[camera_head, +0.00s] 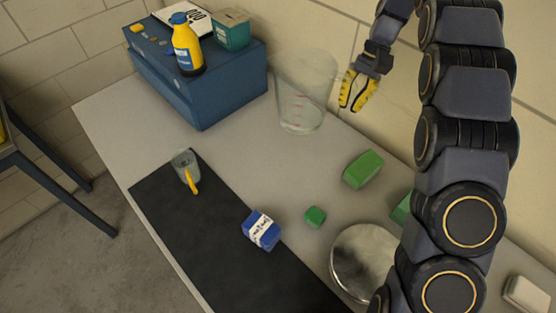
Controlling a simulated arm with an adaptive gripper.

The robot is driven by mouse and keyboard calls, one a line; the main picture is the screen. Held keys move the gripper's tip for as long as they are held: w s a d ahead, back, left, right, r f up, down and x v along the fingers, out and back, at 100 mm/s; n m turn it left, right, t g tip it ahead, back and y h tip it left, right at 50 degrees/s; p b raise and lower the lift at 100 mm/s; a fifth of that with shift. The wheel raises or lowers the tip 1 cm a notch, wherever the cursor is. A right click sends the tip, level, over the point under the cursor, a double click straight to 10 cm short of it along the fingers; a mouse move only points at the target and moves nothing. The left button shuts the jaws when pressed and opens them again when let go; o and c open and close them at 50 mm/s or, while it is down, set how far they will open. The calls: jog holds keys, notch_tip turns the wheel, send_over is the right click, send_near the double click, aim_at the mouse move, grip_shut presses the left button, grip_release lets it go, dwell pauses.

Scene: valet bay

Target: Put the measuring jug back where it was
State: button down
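The measuring jug (303,95) is clear, with red marks on its side. It stands upright on the grey worktop (255,160), just right of the blue chest. My gripper (353,105) has yellow fingers pointing down and is just right of the jug's upper part. The fingers look close together, with nothing clearly visible between them. I cannot tell from this view whether they touch the jug or how far apart they are.
A blue chest (215,95) carries a yellow bottle (187,50) and a teal box (231,30). Green blocks (362,170) and a round metal dish (355,262) lie to the right.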

aim_at(285, 115)
jog(key=w+a+f+m+t, duration=0.1)
jog(key=a+f+m, duration=0.1)
jog(key=a+m, duration=0.1)
jog(key=a+f+m+t+y, duration=0.1)
jog(key=a+f+m, duration=0.1)
jog(key=a+m, duration=0.2)
jog(key=w+a+f+m+t, duration=0.1)
jog(key=a+f+m+t, duration=0.1)
jog(key=a, duration=0.3)
jog(key=shift+w+a+f+m+y, duration=0.4)
jog(key=shift+f+m, duration=0.1)
jog(key=shift+m, duration=0.4)
jog(key=s+a+f+m+t+h, duration=0.4)
jog(key=a+m, duration=0.4)
jog(key=m, duration=0.5)
jog(key=s+d+f+n+g+y, duration=0.1)
jog(key=s+d+n+y, duration=0.25)
jog(key=d+n, duration=0.4)
jog(key=shift+n+g, duration=0.3)
jog(key=shift+n, duration=0.25)
jog(key=shift+w+a+f, duration=0.15)
jog(key=shift+f, duration=1.95)
jog(key=shift+w+a+f, duration=0.1)
jog(key=shift+f, duration=1.95)
jog(key=c, duration=1.2)
grip_release()
jog(key=shift+f, duration=0.1)
jog(key=shift+o, duration=0.2)
